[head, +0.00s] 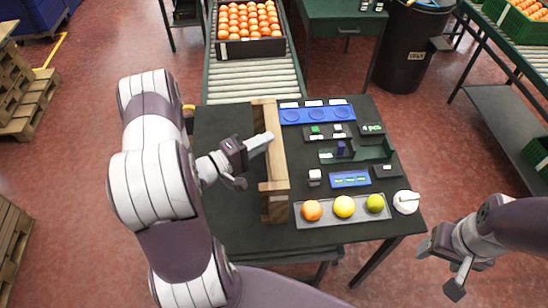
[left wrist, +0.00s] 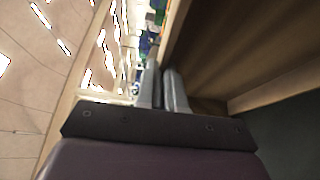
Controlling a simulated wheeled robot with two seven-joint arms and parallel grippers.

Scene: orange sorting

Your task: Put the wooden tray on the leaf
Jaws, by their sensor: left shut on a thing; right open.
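The wooden tray (head: 273,176) is a long, narrow brown shape on the left-middle of the dark table, seemingly tipped on its side. My left gripper (head: 262,142) comes in from the left and is shut on its wall. The left wrist view shows the fingers (left wrist: 162,88) close together against the wooden tray (left wrist: 215,50). The contact is partly hidden. My right gripper (head: 447,262) is open and empty beyond the table's right front corner. I cannot tell for certain which surface is the leaf; the table's left part (head: 222,123) is bare and dark.
Right of the wooden tray are a blue holder (head: 317,113), a green open tray (head: 374,153) and a grey tray (head: 325,220) with an orange, a yellow and a green fruit. A white round item (head: 406,203) stands at the right corner. A roller conveyor (head: 250,75) adjoins behind.

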